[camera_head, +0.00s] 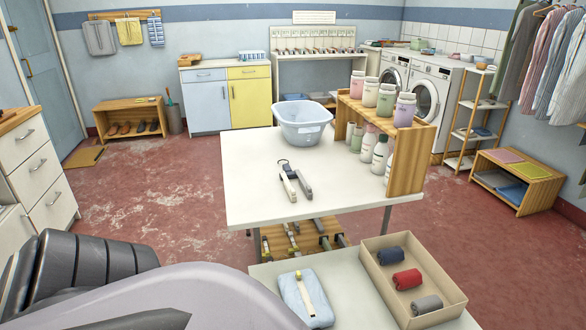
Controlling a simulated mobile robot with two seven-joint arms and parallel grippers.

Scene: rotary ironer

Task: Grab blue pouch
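A light blue pouch (291,299) with a pale strip across its top lies flat on the white near table (347,277) at the bottom of the head view. It is just left of an open cardboard-coloured box. Parts of my own arm fill the lower left, close to the camera and left of the pouch. Neither of my grippers shows, so I cannot see whether they are open or shut. Nothing visible is touching the pouch from above.
The open box (452,294) beside the pouch holds rolled cloths in dark blue, red and grey. A white table (247,193) behind carries a pale blue basin (303,122), a small tool (289,186) and a wooden bottle rack (407,160). Tools lie on a wooden shelf below.

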